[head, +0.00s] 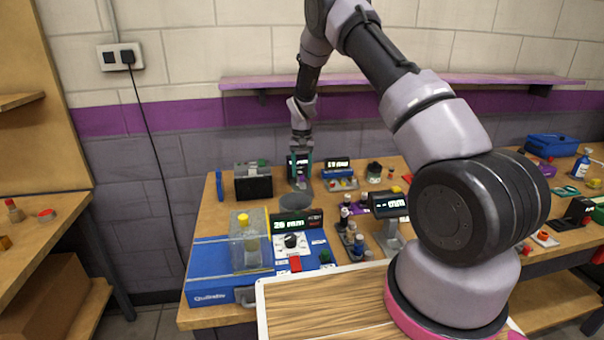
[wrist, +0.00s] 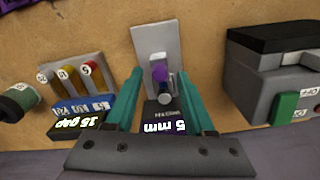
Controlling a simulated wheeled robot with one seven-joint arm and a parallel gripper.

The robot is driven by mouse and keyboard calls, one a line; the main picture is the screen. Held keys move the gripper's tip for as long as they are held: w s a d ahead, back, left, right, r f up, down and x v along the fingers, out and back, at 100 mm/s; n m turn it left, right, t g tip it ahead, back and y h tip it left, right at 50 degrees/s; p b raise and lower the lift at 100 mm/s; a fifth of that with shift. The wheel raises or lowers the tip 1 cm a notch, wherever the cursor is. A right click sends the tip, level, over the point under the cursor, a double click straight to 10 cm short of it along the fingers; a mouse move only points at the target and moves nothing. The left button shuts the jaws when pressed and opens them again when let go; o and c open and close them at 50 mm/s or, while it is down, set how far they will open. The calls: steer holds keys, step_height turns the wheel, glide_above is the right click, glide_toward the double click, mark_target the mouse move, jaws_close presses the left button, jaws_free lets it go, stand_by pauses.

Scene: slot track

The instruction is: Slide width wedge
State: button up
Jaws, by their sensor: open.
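A small slot-track device with a grey base plate (wrist: 155,38) stands on the wooden bench. A purple knob (wrist: 159,74) on a small metal piece, probably the width wedge, sits on it. Its dark display (wrist: 166,125) reads 5 mm, inverted in the wrist view. My gripper (wrist: 160,80) is open, with its teal fingers on either side of the knob and visible gaps between. I cannot tell its height above the plate. In the head view my gripper (head: 300,180) is over this device at the back of the bench, which it partly hides.
In the wrist view, a display reading 15 gap (wrist: 85,124) with blue numbered blocks is left, and a grey-black box (wrist: 275,75) with a green button is right. In the head view, a blue machine (head: 215,270) fills the front left; a wooden board (head: 330,300) is nearest.

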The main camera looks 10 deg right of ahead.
steer(key=shift+f, duration=0.5)
steer(key=shift+c, duration=0.3)
jaws_close()
stand_by(0.9)
